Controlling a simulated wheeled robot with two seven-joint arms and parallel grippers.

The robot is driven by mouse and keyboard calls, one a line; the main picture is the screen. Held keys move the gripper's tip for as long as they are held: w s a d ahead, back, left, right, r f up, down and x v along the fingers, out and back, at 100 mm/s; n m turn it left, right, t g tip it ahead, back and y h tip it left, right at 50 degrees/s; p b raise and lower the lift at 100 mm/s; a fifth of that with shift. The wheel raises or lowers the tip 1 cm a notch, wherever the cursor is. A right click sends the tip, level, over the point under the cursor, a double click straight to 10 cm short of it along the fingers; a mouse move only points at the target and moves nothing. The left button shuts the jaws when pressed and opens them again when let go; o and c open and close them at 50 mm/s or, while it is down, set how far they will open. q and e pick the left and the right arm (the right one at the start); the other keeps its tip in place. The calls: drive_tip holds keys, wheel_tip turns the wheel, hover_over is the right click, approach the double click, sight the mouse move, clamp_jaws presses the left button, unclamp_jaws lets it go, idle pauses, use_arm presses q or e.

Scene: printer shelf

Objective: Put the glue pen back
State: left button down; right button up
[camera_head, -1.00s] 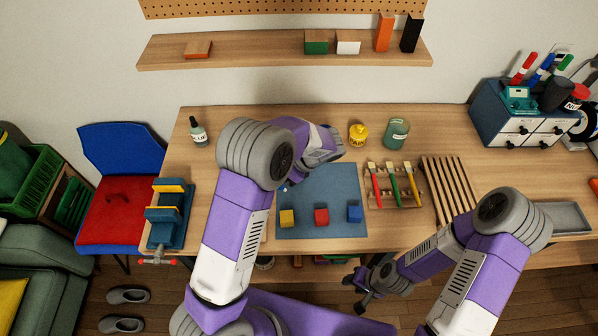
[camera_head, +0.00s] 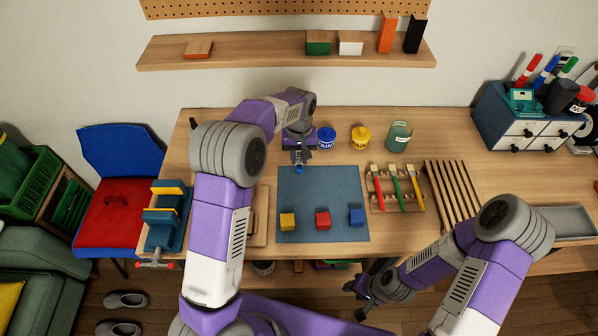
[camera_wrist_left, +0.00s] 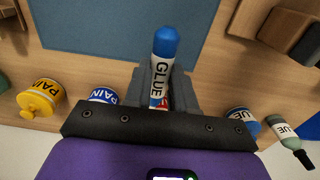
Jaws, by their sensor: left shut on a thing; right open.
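The glue pen (camera_wrist_left: 160,72) is white with a blue cap and the word GLUE. My left gripper (camera_wrist_left: 161,92) is shut on it, and the capped end sticks out past the fingers in the left wrist view. In the head view my left gripper (camera_head: 299,157) is above the table, by the far left part of the blue mat (camera_head: 335,190), with the blue cap showing below it. The pen's lower end is hidden by the fingers. My right gripper (camera_head: 367,296) is open and empty in front of the table's front edge.
A blue paint jar (camera_head: 326,139), a yellow one (camera_head: 361,139) and a green jar (camera_head: 398,137) stand at the back. Coloured cubes (camera_head: 322,219) lie on the mat. A brush rack (camera_head: 397,187) stands right of it. A glue bottle (camera_wrist_left: 285,132) shows in the wrist view.

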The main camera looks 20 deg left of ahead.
sight(299, 159)
use_arm(q)
wheel_tip(299, 159, down, 7)
drive_tip(key=shift+r+b, duration=0.1)
drive_tip(key=shift+b, duration=0.35)
drive_tip(key=shift+r, duration=0.1)
drive_tip(key=c, duration=0.9)
unclamp_jaws()
drive_tip(key=shift+c, duration=0.2)
wheel_tip(299, 159, up, 12)
drive_tip(key=shift+p, duration=1)
